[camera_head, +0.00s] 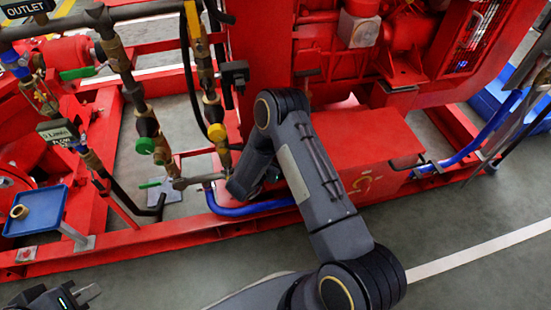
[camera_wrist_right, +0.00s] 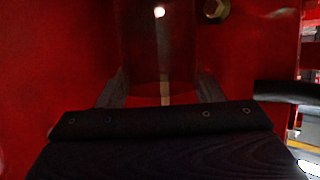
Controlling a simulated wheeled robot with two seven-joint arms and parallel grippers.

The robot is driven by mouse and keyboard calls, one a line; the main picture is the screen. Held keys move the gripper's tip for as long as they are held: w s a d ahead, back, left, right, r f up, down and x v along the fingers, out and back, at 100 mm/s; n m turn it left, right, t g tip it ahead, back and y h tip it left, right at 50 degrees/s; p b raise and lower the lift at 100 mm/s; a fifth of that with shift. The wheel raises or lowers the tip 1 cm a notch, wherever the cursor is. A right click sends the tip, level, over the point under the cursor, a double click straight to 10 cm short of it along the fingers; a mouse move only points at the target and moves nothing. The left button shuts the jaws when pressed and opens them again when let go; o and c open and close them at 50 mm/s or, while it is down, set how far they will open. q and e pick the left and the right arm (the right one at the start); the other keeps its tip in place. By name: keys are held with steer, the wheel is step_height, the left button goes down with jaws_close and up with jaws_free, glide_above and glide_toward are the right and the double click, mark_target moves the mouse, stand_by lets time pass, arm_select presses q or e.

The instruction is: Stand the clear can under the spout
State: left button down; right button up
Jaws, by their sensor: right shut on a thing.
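My right gripper (camera_wrist_right: 162,92) is shut on the clear can (camera_wrist_right: 152,45), whose see-through wall rises between the two fingers in the right wrist view, dark against red. In the head view my right arm reaches to the pipework, and its gripper (camera_head: 190,182) is low beside the pipes; the can's outline there is too faint to make out. A down-pipe with a green knob (camera_head: 145,145) hangs just above and left of it. I cannot tell which pipe end is the spout. My left gripper (camera_head: 72,296) is at the bottom left, partly cut off, away from the pumpset.
A blue tray (camera_head: 38,212) with a brass ring (camera_head: 19,211) stands at the left. A pipe with a yellow knob (camera_head: 216,132) and a blue hose (camera_head: 250,209) are close to the right gripper. The red base rail (camera_head: 150,238) runs in front. Grey floor lies clear at right.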

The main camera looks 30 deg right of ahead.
steer(key=shift+f, duration=0.2)
steer(key=o, duration=1.4)
steer(key=p+v, duration=0.2)
steer(key=v, duration=0.6)
steer(key=shift+w, duration=0.15)
